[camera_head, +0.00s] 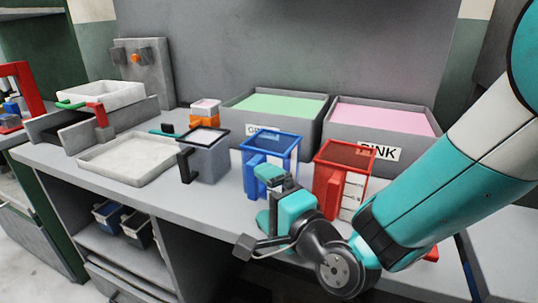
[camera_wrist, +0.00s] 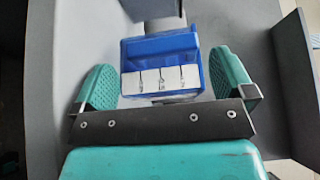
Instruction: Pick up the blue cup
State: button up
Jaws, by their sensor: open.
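The blue cup (camera_head: 284,147) is a square, see-through blue vessel standing upright on the grey bench, in front of the green bin. In the wrist view the blue cup (camera_wrist: 160,46) shows a blue face with a white marked label. My gripper (camera_head: 268,196) is at the near side of the cup and hides its lower part in the head view. In the wrist view the two teal fingers of my gripper (camera_wrist: 165,76) are spread, one on each side of the cup. The right finger is close to its side. Nothing is gripped; contact cannot be told.
A red cup (camera_head: 348,155) stands right of the blue cup, close to my arm. A grey cup (camera_head: 209,155) with a dark handle stands to the left. Behind are the green bin (camera_head: 310,128) and pink bin (camera_head: 415,157). A white tray (camera_head: 125,170) lies further left.

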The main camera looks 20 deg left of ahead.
aim_at(252, 183)
jog(key=shift+p+x, duration=1.65)
jog(key=shift+x, duration=1.25)
jog(key=c, duration=0.8)
jog(key=shift+r, duration=0.15)
